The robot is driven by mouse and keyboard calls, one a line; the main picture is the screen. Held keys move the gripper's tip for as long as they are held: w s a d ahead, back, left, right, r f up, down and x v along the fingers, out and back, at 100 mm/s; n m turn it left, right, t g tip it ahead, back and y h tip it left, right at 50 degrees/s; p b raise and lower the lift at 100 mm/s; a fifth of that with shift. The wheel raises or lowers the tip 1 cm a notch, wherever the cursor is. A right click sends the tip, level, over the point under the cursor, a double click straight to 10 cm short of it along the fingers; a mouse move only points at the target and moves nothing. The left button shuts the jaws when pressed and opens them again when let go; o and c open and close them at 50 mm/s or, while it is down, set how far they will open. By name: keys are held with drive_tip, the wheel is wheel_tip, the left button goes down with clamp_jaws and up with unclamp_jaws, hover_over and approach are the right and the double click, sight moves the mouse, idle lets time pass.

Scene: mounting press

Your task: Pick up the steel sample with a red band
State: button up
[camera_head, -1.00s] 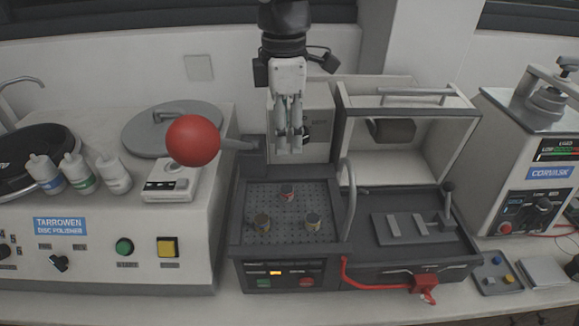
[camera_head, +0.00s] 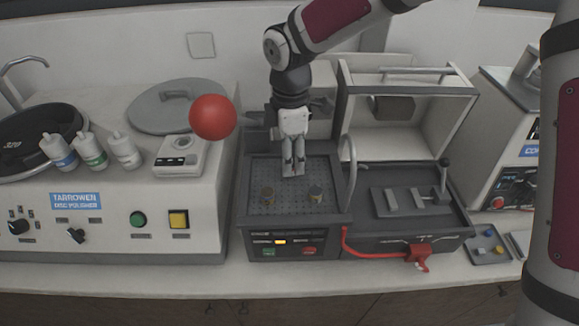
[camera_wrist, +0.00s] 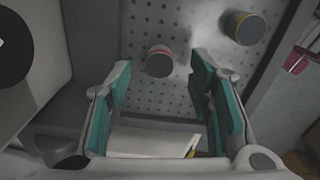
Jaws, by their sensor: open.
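The steel sample with a red band (camera_wrist: 160,61) stands on the perforated plate (camera_wrist: 185,22) in the wrist view. It is a short grey cylinder, and its red rim shows on the side away from my fingers. My gripper (camera_wrist: 163,75) is open and empty, its teal-padded fingers spread to either side, with the sample just beyond the fingertips, in line with the gap. In the head view my gripper (camera_head: 293,172) points down over the back of the plate (camera_head: 290,206) and hides this sample. A sample with a yellow band (camera_wrist: 246,28) stands to its right in the wrist view.
A curved metal bar (camera_head: 348,165) rises at the plate's right edge. A red ball on a lever (camera_head: 212,117) stands close to the left of my gripper.

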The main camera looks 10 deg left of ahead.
drive_tip(key=shift+f, duration=0.9)
clamp_jaws()
